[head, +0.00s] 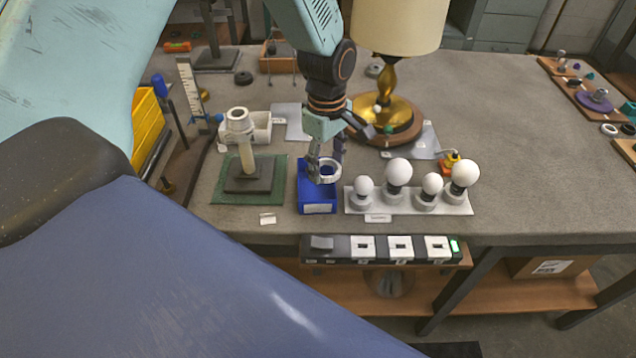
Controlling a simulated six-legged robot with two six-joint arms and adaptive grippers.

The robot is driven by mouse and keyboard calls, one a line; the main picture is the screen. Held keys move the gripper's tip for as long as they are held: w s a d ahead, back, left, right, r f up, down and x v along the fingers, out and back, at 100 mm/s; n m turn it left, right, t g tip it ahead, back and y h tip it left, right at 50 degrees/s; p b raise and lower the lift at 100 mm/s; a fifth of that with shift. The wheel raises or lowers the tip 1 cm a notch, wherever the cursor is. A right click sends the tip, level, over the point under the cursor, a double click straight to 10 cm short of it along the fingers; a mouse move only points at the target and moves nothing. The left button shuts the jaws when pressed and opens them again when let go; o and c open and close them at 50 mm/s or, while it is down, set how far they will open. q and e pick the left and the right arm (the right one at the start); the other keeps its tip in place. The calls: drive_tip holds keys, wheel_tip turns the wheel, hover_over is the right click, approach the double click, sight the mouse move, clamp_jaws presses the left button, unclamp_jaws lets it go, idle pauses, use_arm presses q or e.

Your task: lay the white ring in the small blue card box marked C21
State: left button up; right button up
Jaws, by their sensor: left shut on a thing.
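The white ring (330,170) is between the fingers of my left gripper (326,167), which is shut on it. The gripper reaches down from above, and the ring is over or within the back part of the small blue card box (318,206). I cannot tell whether the ring touches the box floor. The box stands near the front edge of the table, with a pale label on its front; the lettering is too small to read. My right gripper is not in view.
A white plate (408,207) with several bulbs stands close right of the box. A post on a dark base (248,175) stands left on a green mat (221,192). A brass lamp (385,110) is behind. A switch strip (380,249) runs along the front edge.

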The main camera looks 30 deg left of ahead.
use_arm(q)
drive_tip(key=a+n, duration=0.1)
drive_tip(key=n, duration=0.1)
drive_tip(key=n+p, duration=0.1)
drive_tip(key=n, duration=0.4)
hover_over(317, 190)
wheel_tip(317, 190, down, 6)
drive_tip(key=shift+d+f, duration=0.1)
drive_tip(key=f, duration=0.2)
drive_tip(key=shift+s+a+f, duration=0.2)
drive_tip(key=shift+s+f, duration=0.05)
drive_tip(key=shift+f, duration=0.45)
drive_tip(key=shift+w+d, duration=0.2)
drive_tip(key=shift+w, duration=0.05)
drive_tip(key=shift+f, duration=0.1)
drive_tip(key=shift+f, duration=0.1)
